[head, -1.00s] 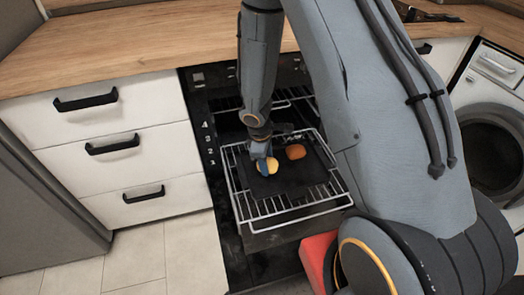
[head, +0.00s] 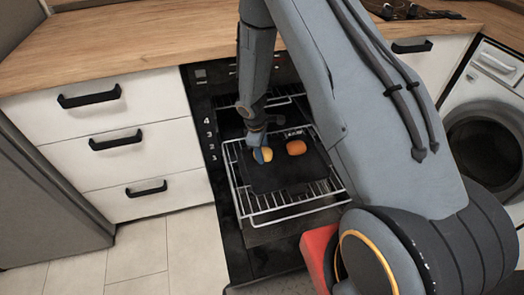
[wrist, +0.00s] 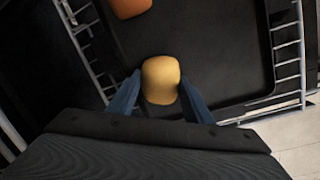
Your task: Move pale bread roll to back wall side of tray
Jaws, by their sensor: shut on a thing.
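The pale bread roll (head: 266,154) is over the left part of the dark tray (head: 285,178) in the head view. My gripper (head: 260,156) is shut on it, with one blue finger on each side of the roll (wrist: 160,78) in the wrist view. I cannot tell whether the roll touches the tray or is held just above it. The tray lies on a pulled-out wire oven rack (head: 262,215). A darker orange-brown roll (head: 296,147) sits on the tray to the right of the pale one; it also shows at the top of the wrist view (wrist: 130,7).
The open oven (head: 225,100) lies behind the rack, under the wooden worktop (head: 150,48). White drawers (head: 120,140) stand to the left and a washing machine (head: 490,130) to the right. The front part of the tray is bare.

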